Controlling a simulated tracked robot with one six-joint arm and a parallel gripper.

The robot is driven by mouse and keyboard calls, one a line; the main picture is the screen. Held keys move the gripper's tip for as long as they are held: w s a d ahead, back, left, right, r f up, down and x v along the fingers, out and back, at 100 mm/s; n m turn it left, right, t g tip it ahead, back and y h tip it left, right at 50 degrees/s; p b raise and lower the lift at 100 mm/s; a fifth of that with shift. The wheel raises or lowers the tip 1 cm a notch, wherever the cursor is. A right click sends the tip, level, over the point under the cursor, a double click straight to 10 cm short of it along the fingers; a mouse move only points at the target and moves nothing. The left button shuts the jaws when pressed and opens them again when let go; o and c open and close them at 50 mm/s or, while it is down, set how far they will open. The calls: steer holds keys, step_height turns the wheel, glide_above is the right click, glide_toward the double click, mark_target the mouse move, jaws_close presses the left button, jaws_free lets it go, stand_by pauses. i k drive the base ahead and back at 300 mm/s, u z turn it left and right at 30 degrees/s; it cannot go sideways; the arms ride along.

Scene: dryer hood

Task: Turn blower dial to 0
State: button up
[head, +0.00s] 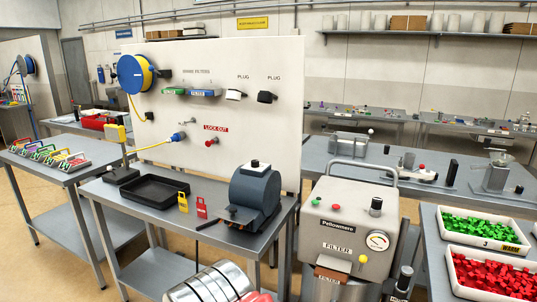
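A light grey machine (345,240) with a curved top handle stands right of centre, in front of the benches. Its sloped top carries a black upright knob (376,206), a green button (336,207), a red button (315,201) and a round white gauge (377,240). A yellow-topped knob (362,259) sits near its front edge, by a label reading FILTER. I cannot read a blower label or any dial setting at this size, so I cannot tell which control is the blower dial. My gripper is not recognisable in this view.
A grey bench (130,203) with a black tray (154,188) and a dark grey device (255,192) stands left of the machine. Trays of green pieces (480,229) and red pieces (490,275) stand at right. A ribbed metal cylinder (210,286) fills the bottom centre.

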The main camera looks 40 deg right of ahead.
mark_target(254, 163)
steer(key=z, duration=0.35)
steer(key=i, duration=0.6)
steer(key=z, duration=0.85)
steer(key=i, duration=0.8)
steer(key=z, duration=0.35)
